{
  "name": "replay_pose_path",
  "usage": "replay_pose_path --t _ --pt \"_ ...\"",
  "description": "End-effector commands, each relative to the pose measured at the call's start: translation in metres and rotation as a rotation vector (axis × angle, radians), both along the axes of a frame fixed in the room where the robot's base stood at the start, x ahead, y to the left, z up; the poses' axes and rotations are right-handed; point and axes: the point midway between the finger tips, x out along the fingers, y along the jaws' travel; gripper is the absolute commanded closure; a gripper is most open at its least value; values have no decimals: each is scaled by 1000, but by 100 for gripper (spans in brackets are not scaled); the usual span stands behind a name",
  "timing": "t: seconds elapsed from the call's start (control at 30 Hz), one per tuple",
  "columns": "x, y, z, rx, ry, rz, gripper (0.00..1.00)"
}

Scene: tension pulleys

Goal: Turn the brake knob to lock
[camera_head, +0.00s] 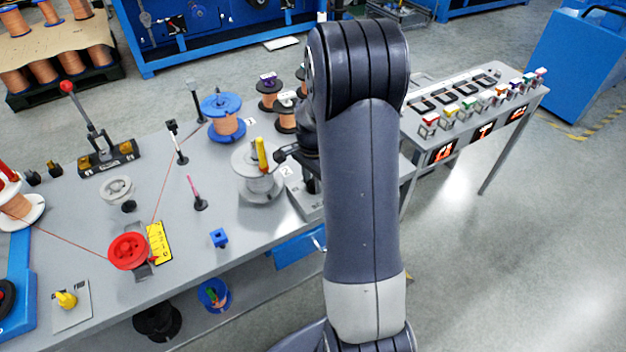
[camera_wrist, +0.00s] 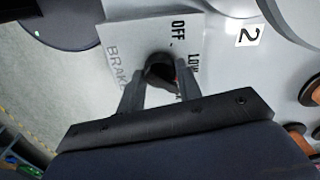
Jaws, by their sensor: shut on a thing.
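The brake knob (camera_wrist: 160,68) is a dark round knob on a light grey plate (camera_wrist: 120,35) in the wrist view. The plate reads BRAKE along one side, with OFF and LOW beside the knob; any further lettering is hidden by a finger. A small reddish mark shows at the knob's side, too small to read as a pointer. My gripper (camera_wrist: 159,78) is shut on the knob, one finger on each side. In the head view the plate's edge (camera_head: 303,204) shows beside my arm, which hides the knob and most of my gripper.
A silver spool (camera_head: 259,188) with a yellow stick stands just left of the plate. A blue-flanged copper spool (camera_head: 222,116), a red pulley (camera_head: 128,251) and a red-tipped lever (camera_head: 90,120) stand farther left. A side table (camera_head: 470,105) with coloured tags is to the right.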

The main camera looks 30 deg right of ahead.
Motion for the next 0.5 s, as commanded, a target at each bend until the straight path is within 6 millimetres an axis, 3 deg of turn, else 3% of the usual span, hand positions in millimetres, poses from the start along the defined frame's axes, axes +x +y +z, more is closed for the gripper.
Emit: replay_pose_path --t 0.5 --pt "1 0 1 -1 -2 -301 89"
